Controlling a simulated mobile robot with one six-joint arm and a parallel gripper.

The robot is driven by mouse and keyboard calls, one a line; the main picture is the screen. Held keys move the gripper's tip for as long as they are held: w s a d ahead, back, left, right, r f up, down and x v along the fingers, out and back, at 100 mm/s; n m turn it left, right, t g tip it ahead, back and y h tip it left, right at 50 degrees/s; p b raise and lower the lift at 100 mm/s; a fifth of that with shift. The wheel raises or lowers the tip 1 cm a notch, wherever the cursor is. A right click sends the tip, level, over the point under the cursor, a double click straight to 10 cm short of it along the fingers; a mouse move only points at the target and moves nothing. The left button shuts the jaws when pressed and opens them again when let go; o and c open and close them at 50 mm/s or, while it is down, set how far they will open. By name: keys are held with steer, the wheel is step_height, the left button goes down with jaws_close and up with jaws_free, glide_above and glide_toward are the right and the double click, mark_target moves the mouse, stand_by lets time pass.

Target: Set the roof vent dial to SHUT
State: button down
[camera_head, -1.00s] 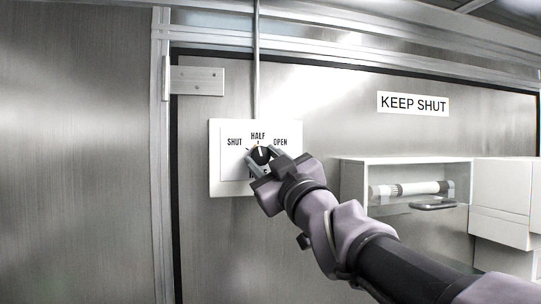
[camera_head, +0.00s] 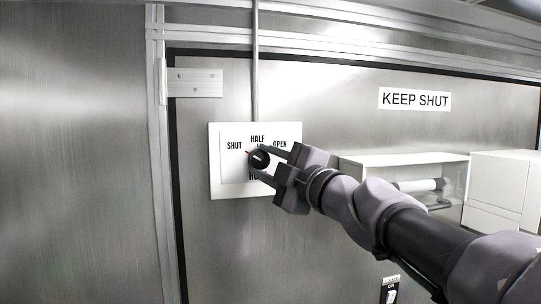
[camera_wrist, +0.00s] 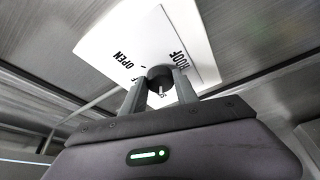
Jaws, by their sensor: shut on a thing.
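The roof vent dial is a black round knob (camera_head: 259,160) on a white wall plate (camera_head: 216,180) marked SHUT at left, HALF at top and OPEN at right. A small light mark at the knob's left edge points towards SHUT. My gripper (camera_head: 267,161) reaches in from the right and is shut on the knob, one finger above and one below it. In the wrist view the knob (camera_wrist: 160,73) sits between both fingertips (camera_wrist: 160,88), with the plate (camera_wrist: 140,45) behind. My gripper hides the plate's lower lettering in part.
A thin vertical conduit (camera_head: 255,60) runs down to the plate. A metal bracket (camera_head: 195,83) is at upper left and a KEEP SHUT sign (camera_head: 415,99) at right. White cabinets (camera_head: 500,185) and an open shelf (camera_head: 400,161) stand at right. A small switch (camera_head: 390,290) is below.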

steer(key=shift+n, duration=0.3)
steer(key=c, duration=0.9)
jaws_free()
steer(key=shift+c, duration=0.2)
steer(key=b+v, duration=0.2)
steer(key=v, duration=1.5)
steer(key=shift+s+d+r+b, duration=0.15)
steer(key=shift+s+d+b, duration=0.05)
steer(key=shift+b, duration=0.15)
